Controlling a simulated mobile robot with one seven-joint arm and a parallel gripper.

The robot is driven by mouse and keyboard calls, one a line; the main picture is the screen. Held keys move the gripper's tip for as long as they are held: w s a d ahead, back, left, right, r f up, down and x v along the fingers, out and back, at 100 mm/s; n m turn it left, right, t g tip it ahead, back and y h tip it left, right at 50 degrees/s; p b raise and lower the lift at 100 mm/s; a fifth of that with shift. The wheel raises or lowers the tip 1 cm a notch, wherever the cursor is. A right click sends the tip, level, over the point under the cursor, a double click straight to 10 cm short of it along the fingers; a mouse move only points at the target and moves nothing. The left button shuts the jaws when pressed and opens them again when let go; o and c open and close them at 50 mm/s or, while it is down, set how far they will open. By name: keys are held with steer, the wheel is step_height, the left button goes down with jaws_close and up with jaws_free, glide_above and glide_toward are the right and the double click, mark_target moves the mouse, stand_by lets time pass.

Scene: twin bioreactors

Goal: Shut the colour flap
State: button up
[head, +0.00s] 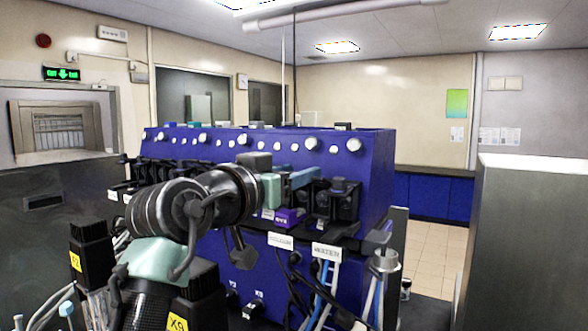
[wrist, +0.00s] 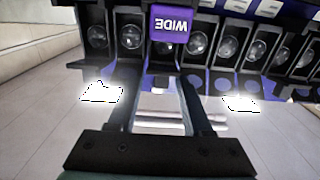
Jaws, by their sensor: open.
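The colour flap is a purple block marked WIDE. In the wrist view the flap (wrist: 172,24) shows upside down at top centre, standing out from the row of round pump heads and covering one of them. In the head view the purple flap (head: 288,218) juts out low at the front of the blue bioreactor unit (head: 350,165), so it looks open. My gripper (wrist: 158,84) is open and empty, its two fingers pointing up the wrist picture, just below the flap. I see no contact. In the head view my pale green hand is beside the pumps, its fingertips hard to make out.
Round pump heads (wrist: 130,37) line up on both sides of the flap. Cables and tubes (head: 322,290) hang below the unit. A metal cup-like holder (head: 383,260) stands at its right end. A grey cabinet (head: 530,240) is at right, with free floor (head: 432,250) between.

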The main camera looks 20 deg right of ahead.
jaws_close()
steer(key=f+t+h+b, duration=0.1)
steer(key=b, duration=0.3)
steer(key=shift+s, duration=0.1)
steer(key=t+h+b, duration=0.1)
steer(key=b, duration=0.4)
steer(key=shift+s+a+f+h, duration=0.1)
steer(key=shift+a+h, duration=0.05)
steer(key=shift+h, duration=0.25)
steer(key=shift+a+t+b, duration=0.1)
steer(key=shift+t+b, duration=0.4)
steer(key=shift+b, duration=0.25)
steer(key=shift+r, duration=0.25)
